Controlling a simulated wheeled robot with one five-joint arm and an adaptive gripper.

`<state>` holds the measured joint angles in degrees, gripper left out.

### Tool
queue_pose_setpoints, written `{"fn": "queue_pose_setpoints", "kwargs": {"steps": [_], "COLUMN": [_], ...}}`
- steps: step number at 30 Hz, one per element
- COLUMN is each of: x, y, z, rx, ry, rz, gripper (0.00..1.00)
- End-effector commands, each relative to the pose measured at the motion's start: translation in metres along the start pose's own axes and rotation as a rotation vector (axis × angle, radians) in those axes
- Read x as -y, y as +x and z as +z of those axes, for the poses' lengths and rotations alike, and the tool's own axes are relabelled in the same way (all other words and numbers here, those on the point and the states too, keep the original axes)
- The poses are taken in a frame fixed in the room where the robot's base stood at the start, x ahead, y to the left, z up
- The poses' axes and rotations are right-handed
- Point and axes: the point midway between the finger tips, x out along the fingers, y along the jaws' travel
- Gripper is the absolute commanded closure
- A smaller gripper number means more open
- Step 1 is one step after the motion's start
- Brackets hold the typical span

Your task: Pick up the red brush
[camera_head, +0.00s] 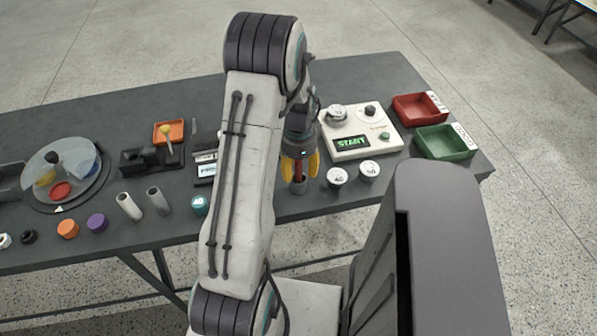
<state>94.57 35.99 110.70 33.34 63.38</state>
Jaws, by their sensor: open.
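My gripper (300,166) points down over the front part of the dark table, with its yellow fingers apart.
White-lidded jars (337,177) stand close right of my gripper. Behind them is a white device (361,131) with a green START display. A red tray (419,108) and green tray (446,142) are at the right end.

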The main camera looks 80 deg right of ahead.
Motion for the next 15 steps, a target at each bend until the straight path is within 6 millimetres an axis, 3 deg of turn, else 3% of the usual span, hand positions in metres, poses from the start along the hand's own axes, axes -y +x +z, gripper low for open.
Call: {"fn": "queue_pose_setpoints", "kwargs": {"steps": [5, 15], "x": [0.0, 0.0001], "y": [-0.0001, -0.0005], "z": [0.0, -0.0001], "rx": [0.0, 0.0], "ry": [0.0, 0.0], "rz": [0.0, -0.001], "gripper": [0.5, 0.81]}}
